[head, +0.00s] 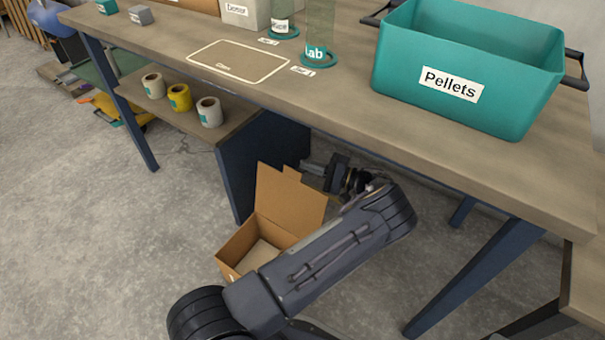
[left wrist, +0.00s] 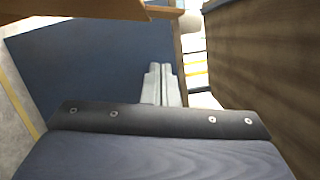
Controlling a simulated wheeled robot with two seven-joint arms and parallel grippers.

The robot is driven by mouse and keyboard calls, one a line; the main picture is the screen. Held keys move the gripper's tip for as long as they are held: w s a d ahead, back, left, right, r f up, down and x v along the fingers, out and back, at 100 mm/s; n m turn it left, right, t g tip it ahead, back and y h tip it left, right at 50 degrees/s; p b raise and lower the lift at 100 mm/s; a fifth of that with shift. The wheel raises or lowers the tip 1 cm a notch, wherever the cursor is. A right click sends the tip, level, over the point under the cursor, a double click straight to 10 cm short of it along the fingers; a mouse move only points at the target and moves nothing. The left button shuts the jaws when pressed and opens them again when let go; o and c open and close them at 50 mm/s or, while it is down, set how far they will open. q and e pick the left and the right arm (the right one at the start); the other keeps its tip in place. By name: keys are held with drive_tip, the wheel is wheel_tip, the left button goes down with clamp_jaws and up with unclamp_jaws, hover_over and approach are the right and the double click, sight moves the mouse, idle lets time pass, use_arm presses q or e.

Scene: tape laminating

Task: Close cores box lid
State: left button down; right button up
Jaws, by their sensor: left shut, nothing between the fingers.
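The open cardboard box (head: 232,247) sits on the floor beside the navy panel under the workbench. Its lid (head: 289,203) stands raised at the far side. My left gripper (head: 306,166) is shut and empty near the lid's upper right corner, on its far side. I cannot tell whether it touches the lid. In the left wrist view the shut fingers (left wrist: 164,84) point toward the navy panel. A brown cardboard edge, which looks like the lid (left wrist: 75,10), crosses the top of that view. My left arm hides the box's right front part. My right gripper is not in view.
The workbench (head: 400,140) overhangs the gripper, with the navy panel (head: 245,165) close to the box. Tape rolls (head: 180,97) stand on the lower shelf. A teal Pellets bin (head: 470,70) is on the bench. The floor (head: 120,240) left of the box is clear.

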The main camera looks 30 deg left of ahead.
use_arm(q)
drive_tip(key=s, duration=0.2)
drive_tip(key=s+r, duration=0.1)
drive_tip(key=shift+s+a+b, duration=0.2)
drive_tip(key=shift+s+b, duration=0.15)
drive_tip(key=shift+s, duration=0.05)
drive_tip(key=shift+s, duration=0.1)
